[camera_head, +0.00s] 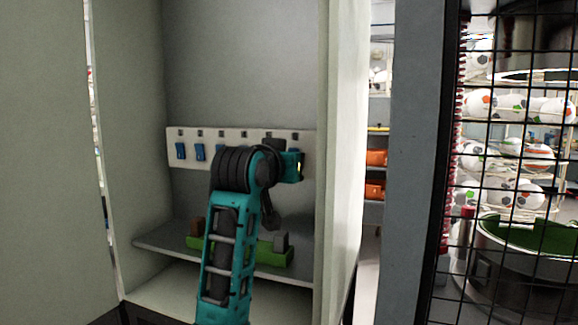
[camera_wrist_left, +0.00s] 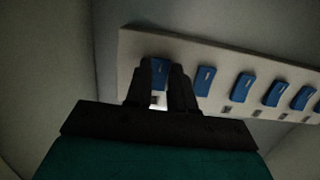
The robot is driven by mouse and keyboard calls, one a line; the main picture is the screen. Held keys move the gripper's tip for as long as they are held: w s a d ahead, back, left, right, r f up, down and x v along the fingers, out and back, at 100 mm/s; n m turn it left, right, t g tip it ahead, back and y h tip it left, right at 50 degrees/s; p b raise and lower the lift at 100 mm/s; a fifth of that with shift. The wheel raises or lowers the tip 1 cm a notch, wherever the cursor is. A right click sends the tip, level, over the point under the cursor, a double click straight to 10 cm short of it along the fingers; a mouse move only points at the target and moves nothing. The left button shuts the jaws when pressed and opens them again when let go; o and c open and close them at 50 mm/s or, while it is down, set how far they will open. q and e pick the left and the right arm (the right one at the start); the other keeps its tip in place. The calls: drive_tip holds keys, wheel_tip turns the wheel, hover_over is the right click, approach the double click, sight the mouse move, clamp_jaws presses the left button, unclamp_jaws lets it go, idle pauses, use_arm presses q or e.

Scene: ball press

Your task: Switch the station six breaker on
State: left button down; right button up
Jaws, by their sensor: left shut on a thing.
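A pale breaker panel (camera_head: 231,138) with a row of blue levers is fixed to the back wall of an open cabinet. In the left wrist view the panel (camera_wrist_left: 135,42) appears upside down, with its square marks below the levers. My left gripper (camera_wrist_left: 160,76) is at the end lever (camera_wrist_left: 160,70), the rightmost place in the head view, with a finger on each side, shut on it. Whether that lever is on or off I cannot tell. My left arm hides the right part of the panel in the head view. My right gripper is not in view.
A cabinet shelf (camera_head: 165,243) below the panel holds a green object (camera_head: 270,257), partly behind my arm. The cabinet's right wall (camera_head: 340,150) is close beside my arm. A black mesh fence (camera_head: 520,150) and soccer balls are farther right.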

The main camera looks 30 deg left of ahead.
use_arm(q)
drive_tip(key=c, duration=1)
unclamp_jaws()
drive_tip(key=shift+o, duration=0.2)
drive_tip(key=shift+s, duration=0.1)
drive_tip(key=v, duration=1.2)
drive_tip(key=shift+s+d, duration=0.2)
drive_tip(key=shift+s, duration=0.15)
